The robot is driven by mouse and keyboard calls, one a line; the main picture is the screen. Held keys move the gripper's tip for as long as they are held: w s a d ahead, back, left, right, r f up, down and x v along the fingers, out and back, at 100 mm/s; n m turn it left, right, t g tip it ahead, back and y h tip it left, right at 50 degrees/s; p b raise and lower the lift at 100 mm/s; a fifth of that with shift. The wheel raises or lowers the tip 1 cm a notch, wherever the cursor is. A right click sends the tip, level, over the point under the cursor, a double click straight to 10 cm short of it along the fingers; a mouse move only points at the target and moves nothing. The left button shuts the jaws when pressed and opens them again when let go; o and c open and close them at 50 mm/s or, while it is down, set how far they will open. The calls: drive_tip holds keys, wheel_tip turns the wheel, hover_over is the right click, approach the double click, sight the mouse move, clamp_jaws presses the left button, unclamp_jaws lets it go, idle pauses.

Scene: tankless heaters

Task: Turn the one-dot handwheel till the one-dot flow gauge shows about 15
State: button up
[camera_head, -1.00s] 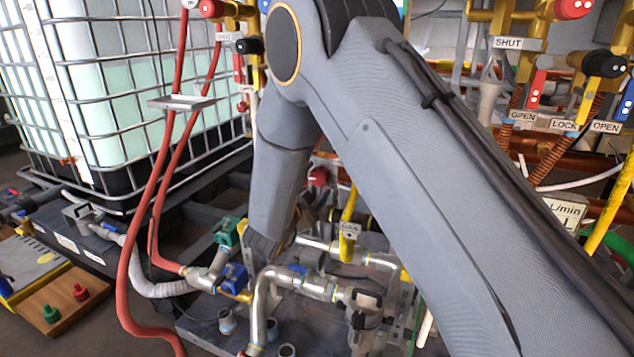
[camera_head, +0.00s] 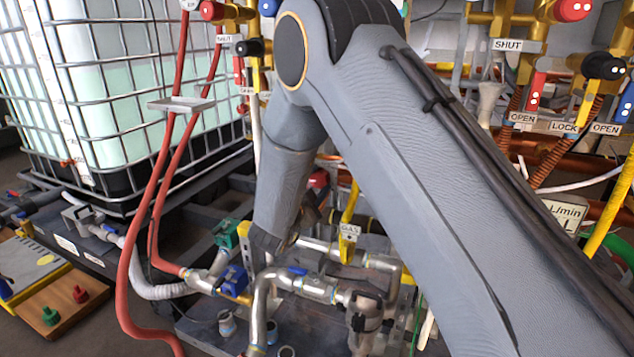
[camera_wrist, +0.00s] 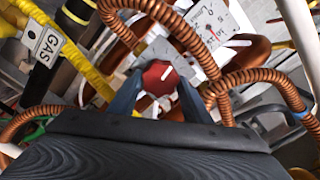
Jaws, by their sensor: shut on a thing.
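A red handwheel (camera_wrist: 160,76) with a white pointer mark shows in the middle of the wrist view. My gripper (camera_wrist: 157,90) is shut on it, with one dark finger on each side. I cannot make out a single dot on the wheel. A white gauge face (camera_wrist: 212,28) with a scale and a red needle lies above and right of the wheel, turned and partly cut off by the top edge and a copper coil. Its reading is too small to tell. In the head view my arm hides the gripper and the wheel.
Coiled copper pipes (camera_wrist: 258,76) pass close beside my gripper. A yellow pipe with a GAS tag (camera_wrist: 42,47) is at the left. In the head view, red hoses (camera_head: 160,190), a caged tank (camera_head: 110,90) and a plate marked L/min (camera_head: 566,212) surround the arm.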

drive_tip(key=n+p, duration=0.4)
drive_tip(key=shift+r, duration=0.15)
drive_tip(key=n+p, duration=0.3)
drive_tip(key=n, duration=0.2)
drive_tip(key=shift+a, duration=0.1)
drive_tip(key=shift+n+p, duration=0.3)
drive_tip(key=shift+n, duration=0.1)
drive_tip(key=o, duration=1.1)
drive_tip(key=shift+c, duration=0.2)
drive_tip(key=shift+w, duration=0.1)
